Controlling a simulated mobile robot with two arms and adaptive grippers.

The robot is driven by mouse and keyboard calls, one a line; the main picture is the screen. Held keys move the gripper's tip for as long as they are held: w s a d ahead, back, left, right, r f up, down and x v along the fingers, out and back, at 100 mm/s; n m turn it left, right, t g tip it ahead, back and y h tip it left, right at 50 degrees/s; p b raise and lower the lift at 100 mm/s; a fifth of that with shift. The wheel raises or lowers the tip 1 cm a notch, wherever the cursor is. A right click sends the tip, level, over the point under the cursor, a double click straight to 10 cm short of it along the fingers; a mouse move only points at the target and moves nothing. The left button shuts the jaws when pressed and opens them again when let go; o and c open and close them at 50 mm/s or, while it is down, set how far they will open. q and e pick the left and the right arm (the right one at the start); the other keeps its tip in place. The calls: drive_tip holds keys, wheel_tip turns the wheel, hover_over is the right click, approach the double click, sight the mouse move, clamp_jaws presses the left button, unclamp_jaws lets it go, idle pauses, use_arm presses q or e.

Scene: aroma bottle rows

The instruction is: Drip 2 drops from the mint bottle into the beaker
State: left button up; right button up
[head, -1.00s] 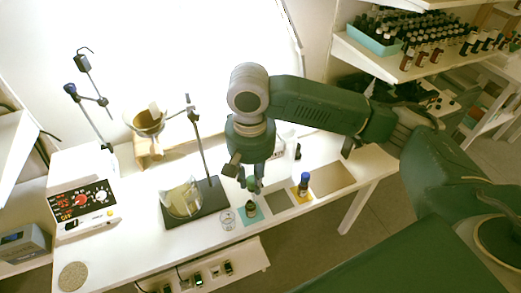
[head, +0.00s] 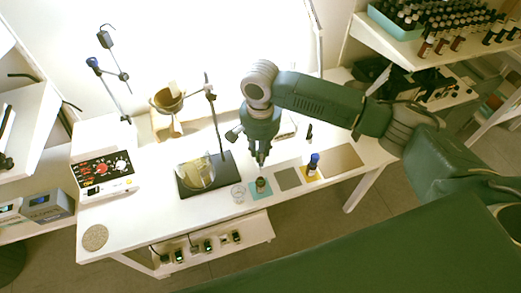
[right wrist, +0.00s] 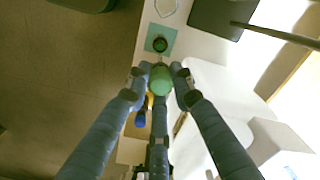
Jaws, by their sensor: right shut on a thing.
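A small dark bottle with green at its top (head: 262,186) stands upright on a teal mat (head: 253,195); I take it for the mint bottle. My right gripper (head: 260,161) is above it, shut on a rounded green cap or dropper top, clearest in the right wrist view (right wrist: 160,80). Whether a pipette hangs below the cap is hidden. The bottle also shows in the right wrist view (right wrist: 160,45), apart from the held piece. The small clear beaker (head: 238,193) stands just left of the teal mat. My left gripper is not in view.
A blue-capped bottle (head: 312,165) stands on a yellow mat to the right, past a bare grey mat (head: 288,179). A black stand base (head: 222,180) with a tall rod (head: 214,115) and a glass vessel (head: 196,175) is left of the beaker. A hotplate-like device (head: 103,170) is further left.

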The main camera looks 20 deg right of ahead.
drive_tip(key=shift+r+p, duration=0.25)
drive_tip(key=shift+p, duration=0.05)
drive_tip(key=shift+f, duration=2.1)
clamp_jaws()
